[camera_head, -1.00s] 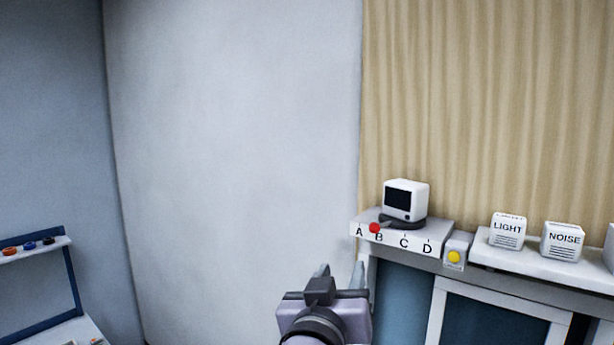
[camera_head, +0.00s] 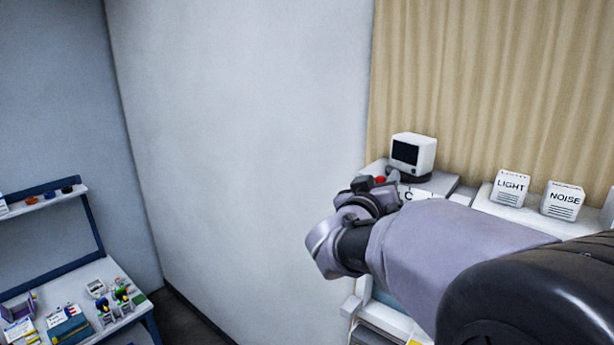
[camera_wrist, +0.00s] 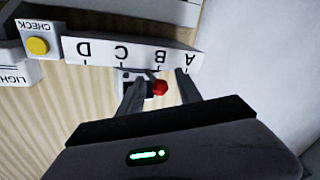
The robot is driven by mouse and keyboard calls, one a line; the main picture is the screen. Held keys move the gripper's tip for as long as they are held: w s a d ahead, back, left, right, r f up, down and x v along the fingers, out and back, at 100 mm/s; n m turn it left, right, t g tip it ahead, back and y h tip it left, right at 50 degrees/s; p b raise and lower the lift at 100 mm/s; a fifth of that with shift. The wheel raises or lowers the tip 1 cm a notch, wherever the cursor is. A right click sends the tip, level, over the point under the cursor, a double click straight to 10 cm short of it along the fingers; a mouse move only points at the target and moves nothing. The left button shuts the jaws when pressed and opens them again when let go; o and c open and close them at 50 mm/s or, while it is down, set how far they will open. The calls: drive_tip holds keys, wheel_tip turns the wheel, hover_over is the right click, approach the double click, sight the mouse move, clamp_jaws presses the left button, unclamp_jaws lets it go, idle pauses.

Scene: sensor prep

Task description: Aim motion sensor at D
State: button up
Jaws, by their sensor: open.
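The motion sensor (camera_head: 413,153) is a white box with a dark screen, on a grey base at the back right. Its red knob (camera_head: 380,181) shows just beyond my gripper (camera_head: 384,184) in the head view. In the wrist view, which is upside down, the red knob (camera_wrist: 160,88) lies between the two fingers of my open gripper (camera_wrist: 160,76), near letter B. I cannot tell whether a finger touches it. The white letter strip (camera_wrist: 130,53) reads A to D. In the head view my arm hides most of the letters.
A yellow button (camera_wrist: 37,46) marked CHECK is beside the D end of the strip. White LIGHT (camera_head: 511,187) and NOISE (camera_head: 562,200) boxes stand to the right. A blue-framed bench (camera_head: 85,300) with small items is at the lower left.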

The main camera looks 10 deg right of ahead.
drive_tip(key=shift+c, duration=0.2)
clamp_jaws()
drive_tip(key=shift+s, duration=0.1)
drive_tip(key=shift+r, duration=0.15)
idle(1.1)
